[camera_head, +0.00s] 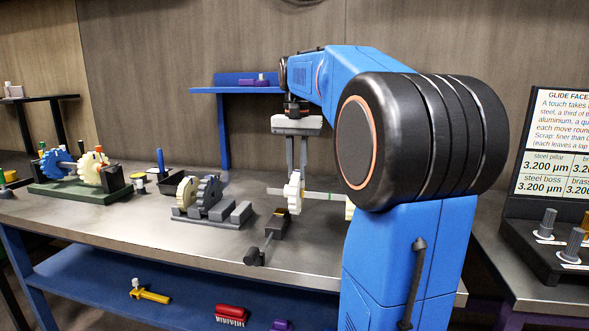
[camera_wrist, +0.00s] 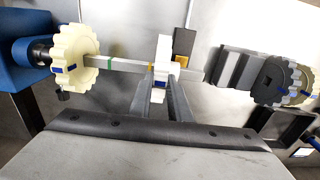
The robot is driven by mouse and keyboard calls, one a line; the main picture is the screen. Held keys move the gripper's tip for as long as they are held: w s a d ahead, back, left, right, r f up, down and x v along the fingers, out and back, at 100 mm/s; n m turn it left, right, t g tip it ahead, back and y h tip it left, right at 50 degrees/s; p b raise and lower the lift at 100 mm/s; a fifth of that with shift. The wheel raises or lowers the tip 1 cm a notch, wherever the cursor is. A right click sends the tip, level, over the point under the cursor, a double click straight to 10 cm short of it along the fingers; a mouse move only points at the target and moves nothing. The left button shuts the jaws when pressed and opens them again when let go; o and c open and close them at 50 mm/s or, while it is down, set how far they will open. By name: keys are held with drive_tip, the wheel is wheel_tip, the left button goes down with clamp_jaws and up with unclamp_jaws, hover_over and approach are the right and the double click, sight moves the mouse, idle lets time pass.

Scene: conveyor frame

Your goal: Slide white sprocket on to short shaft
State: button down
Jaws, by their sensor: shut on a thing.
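My gripper (camera_head: 297,174) points down and is shut on the white sprocket (camera_head: 294,193). The sprocket stands upright between the fingers (camera_wrist: 166,92) and shows edge-on in the wrist view (camera_wrist: 161,56). A grey shaft (camera_head: 318,195) runs level, with a green band and a cream sprocket (camera_wrist: 70,60) at its inner end. The shaft (camera_wrist: 130,66) shows on both sides of the white sprocket in both views, so the sprocket appears to be around it near its free end. A yellow band shows beside the sprocket in the wrist view. The bore is hidden.
A grey rack (camera_head: 212,215) with cream and dark grey sprockets stands left of my gripper. A dark block with a handle (camera_head: 271,235) lies below the shaft end. A green-based gear stand (camera_head: 80,187) is farther left.

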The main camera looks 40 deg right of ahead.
drive_tip(key=shift+s+d, duration=0.8)
drive_tip(key=shift+s, duration=0.25)
drive_tip(key=shift+s+d, duration=0.85)
drive_tip(key=shift+s, duration=0.15)
drive_tip(key=shift+s+d, duration=0.8)
drive_tip(key=shift+s, duration=0.25)
drive_tip(key=c, duration=1.6)
unclamp_jaws()
drive_tip(key=shift+o, duration=0.2)
wheel_tip(320, 180, up, 17)
drive_tip(key=shift+a+r, duration=0.15)
drive_tip(key=shift+r, duration=0.05)
drive_tip(key=shift+s, duration=0.15)
